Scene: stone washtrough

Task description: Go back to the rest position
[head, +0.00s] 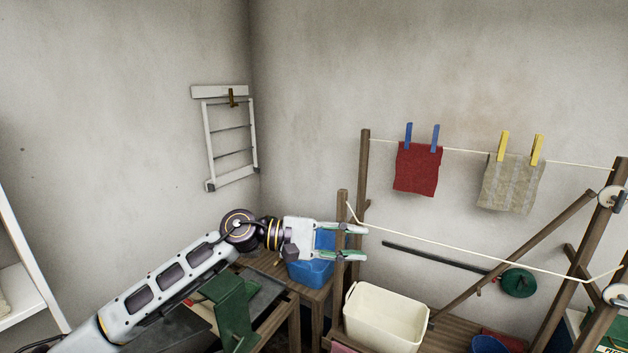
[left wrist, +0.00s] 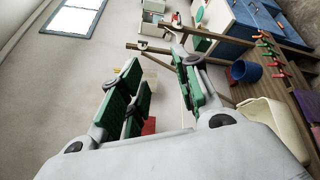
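My left gripper (head: 360,243) reaches in from the left in the head view, with its fingers pointing right. Its green-padded fingers are spread apart with nothing held between them. In the left wrist view the same gripper (left wrist: 160,88) also shows a wide gap between its pads. In the head view the fingertips overlap a wooden post (head: 342,285) of the drying rack; I cannot tell whether they touch it. My right gripper is in neither view.
A red cloth (head: 417,169) and a beige cloth (head: 510,183) hang pegged on the rear line. A cream bin (head: 386,318) stands below right of the gripper, a blue container (head: 311,272) just below it. A white wall rack (head: 231,143) hangs behind. Open air lies above the arm.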

